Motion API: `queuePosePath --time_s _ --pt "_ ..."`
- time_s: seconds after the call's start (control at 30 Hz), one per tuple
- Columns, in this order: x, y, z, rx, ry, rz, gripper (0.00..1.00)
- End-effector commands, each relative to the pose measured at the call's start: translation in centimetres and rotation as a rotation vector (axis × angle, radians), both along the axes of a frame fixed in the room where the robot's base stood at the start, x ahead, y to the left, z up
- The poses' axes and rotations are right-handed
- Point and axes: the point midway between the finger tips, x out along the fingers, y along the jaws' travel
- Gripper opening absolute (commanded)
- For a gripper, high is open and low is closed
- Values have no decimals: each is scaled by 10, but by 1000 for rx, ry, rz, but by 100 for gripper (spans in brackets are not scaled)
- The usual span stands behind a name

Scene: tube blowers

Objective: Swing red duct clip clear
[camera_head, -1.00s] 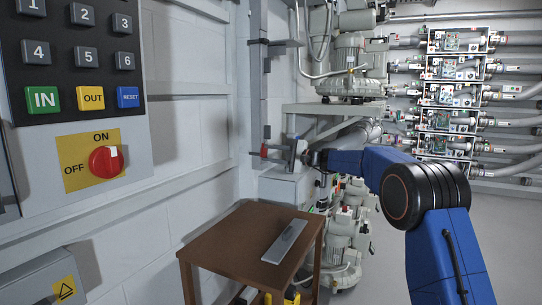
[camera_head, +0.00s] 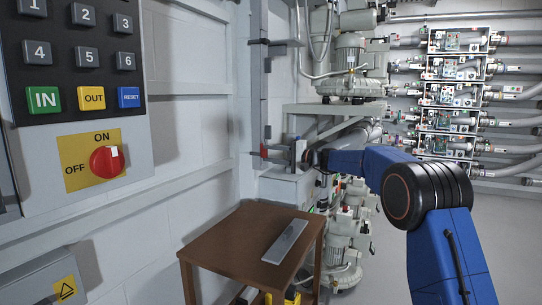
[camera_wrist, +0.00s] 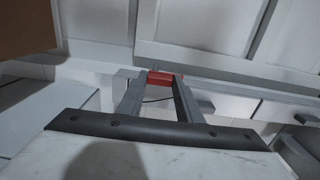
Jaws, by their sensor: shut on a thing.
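The red duct clip (camera_head: 264,151) is small in the head view, beside the grey wall post, above the brown table. In the wrist view the red clip (camera_wrist: 165,78) lies across the tips of my gripper. My gripper (camera_wrist: 161,83) is shut on it, with one grey finger on each side. In the head view my gripper (camera_head: 280,150) reaches left from the end of the blue arm to the clip. The clip's mount and the far side of the clip cannot be made out.
A brown table (camera_head: 225,250) with a flat grey plate (camera_head: 286,241) stands below the gripper. A control panel (camera_head: 85,90) with a red knob is on the left wall. Grey blower machines (camera_head: 350,70) stand behind, and ducts with open boxes (camera_head: 452,95) at right.

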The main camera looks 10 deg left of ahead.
Motion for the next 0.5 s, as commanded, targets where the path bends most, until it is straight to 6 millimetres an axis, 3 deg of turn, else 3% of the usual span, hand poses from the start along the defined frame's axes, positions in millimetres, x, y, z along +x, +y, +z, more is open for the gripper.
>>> queuePosePath --time_s 0.17,0.2,0.23,0.5 --pt "0 0 -3 -3 2 2 10" --pt "0 0 -3 -3 2 2 42" --pt "0 0 -3 -3 2 2 49" --pt "0 0 -1 -2 2 1 51"
